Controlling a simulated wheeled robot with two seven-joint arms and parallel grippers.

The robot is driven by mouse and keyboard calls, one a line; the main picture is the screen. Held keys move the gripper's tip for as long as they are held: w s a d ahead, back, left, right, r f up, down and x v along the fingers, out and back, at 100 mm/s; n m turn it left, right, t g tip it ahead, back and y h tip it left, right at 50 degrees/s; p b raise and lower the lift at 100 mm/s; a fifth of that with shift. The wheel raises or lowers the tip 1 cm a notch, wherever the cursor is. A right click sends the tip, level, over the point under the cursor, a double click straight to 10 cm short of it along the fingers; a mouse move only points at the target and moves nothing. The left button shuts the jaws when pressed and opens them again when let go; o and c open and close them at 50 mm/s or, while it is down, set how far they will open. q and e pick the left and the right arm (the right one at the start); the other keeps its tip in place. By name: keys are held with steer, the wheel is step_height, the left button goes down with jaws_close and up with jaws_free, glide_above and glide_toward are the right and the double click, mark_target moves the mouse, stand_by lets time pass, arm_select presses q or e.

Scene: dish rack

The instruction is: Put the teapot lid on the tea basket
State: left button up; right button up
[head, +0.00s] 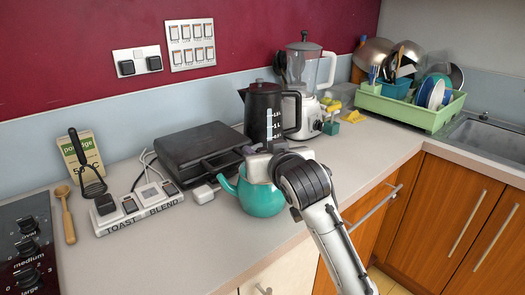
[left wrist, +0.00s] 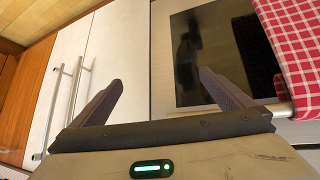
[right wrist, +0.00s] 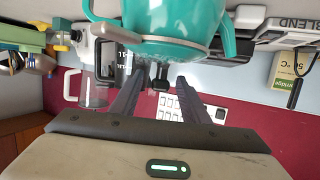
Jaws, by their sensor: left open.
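The teal teapot (head: 262,199) stands near the counter's front edge, its spout to the left. My right gripper (head: 250,150) is just above it and hides its top in the head view. In the right wrist view the teapot (right wrist: 170,20) hangs upside down at the top, with a grey rim. A small dark knob-like part (right wrist: 158,78) lies between my right fingertips (right wrist: 161,80). I cannot tell whether it is the lid's knob or whether the fingers touch it. The lid and tea basket cannot be told apart here. My left gripper (left wrist: 160,85) is open and empty, facing the cupboard and oven fronts.
A black kettle (head: 262,115) and a dark grill (head: 195,150) stand behind the teapot. A blender (head: 305,75) and a green dish rack (head: 410,107) are farther right. A white socket strip (head: 140,203) lies left. The front-left counter is clear.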

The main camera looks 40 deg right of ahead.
steer(key=p+v, duration=0.2)
steer(key=v, duration=0.8)
steer(key=shift+s+p, duration=0.2)
steer(key=shift+p, duration=0.2)
stand_by(0.4)
steer(key=shift+f, duration=0.1)
